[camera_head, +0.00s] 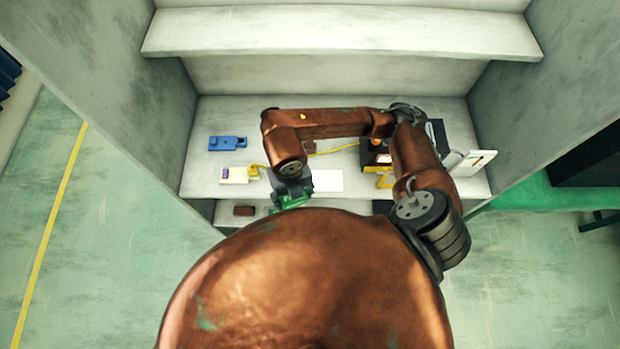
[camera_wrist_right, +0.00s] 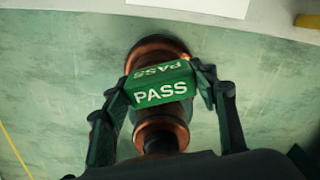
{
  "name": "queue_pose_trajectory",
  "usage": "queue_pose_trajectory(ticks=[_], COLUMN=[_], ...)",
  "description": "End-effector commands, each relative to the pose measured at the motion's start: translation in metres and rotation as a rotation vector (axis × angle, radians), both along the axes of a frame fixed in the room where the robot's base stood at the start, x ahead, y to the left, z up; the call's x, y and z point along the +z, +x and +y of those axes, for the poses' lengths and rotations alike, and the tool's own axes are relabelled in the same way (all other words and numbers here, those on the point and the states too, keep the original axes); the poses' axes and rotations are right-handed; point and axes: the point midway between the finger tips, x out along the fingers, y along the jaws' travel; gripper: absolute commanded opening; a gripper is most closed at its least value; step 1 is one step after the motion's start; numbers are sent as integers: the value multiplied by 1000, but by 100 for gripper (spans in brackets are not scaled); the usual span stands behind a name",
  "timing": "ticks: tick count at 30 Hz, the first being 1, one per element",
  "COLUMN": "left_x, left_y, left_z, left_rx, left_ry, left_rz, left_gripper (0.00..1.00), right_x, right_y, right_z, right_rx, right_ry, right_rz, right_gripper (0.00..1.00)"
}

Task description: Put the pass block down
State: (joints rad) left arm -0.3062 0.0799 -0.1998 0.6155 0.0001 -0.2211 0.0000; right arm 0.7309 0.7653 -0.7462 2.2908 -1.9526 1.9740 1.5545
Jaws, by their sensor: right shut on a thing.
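The pass block (camera_wrist_right: 160,85) is green with white PASS lettering on two faces. My right gripper (camera_wrist_right: 160,82) is shut on it, one dark finger at each end. In the wrist view the block is held over the green floor and a copper part of my own body, apart from any surface. In the head view my right gripper (camera_head: 291,195) is at the front edge of the shelf (camera_head: 205,183), left of centre; the green there is small and partly hidden by my arm. My left gripper is not in view.
A white sheet (camera_head: 328,181) lies on the shelf beside the gripper. Left of it are a blue device (camera_head: 228,143), a white box (camera_head: 235,175) and a yellow object (camera_head: 254,170). A brown block (camera_head: 244,210) is on a lower level. A white panel (camera_head: 474,162) stands at right.

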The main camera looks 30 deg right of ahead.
Motion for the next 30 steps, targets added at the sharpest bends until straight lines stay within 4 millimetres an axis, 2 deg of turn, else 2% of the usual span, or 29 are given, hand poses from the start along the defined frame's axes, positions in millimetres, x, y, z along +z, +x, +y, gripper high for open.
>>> queue_pose_trajectory(ticks=[3,6,11,14,23,30], left_x=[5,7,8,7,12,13], left_y=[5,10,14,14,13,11], left_z=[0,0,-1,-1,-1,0], left_rx=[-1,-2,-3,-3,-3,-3], left_ry=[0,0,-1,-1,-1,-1], left_rz=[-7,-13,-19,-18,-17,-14], left_gripper=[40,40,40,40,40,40], right_x=[5,6,4,-4,-34,-73], right_y=[-6,-9,-7,3,48,68], right_z=[4,6,2,-11,-65,-89], right_rx=[-185,-292,-374,-386,-384,-379], right_ry=[5,8,7,3,4,7], right_rz=[-3,-6,-7,-6,-6,-5], right_gripper=[29,29,29,29,29,29])
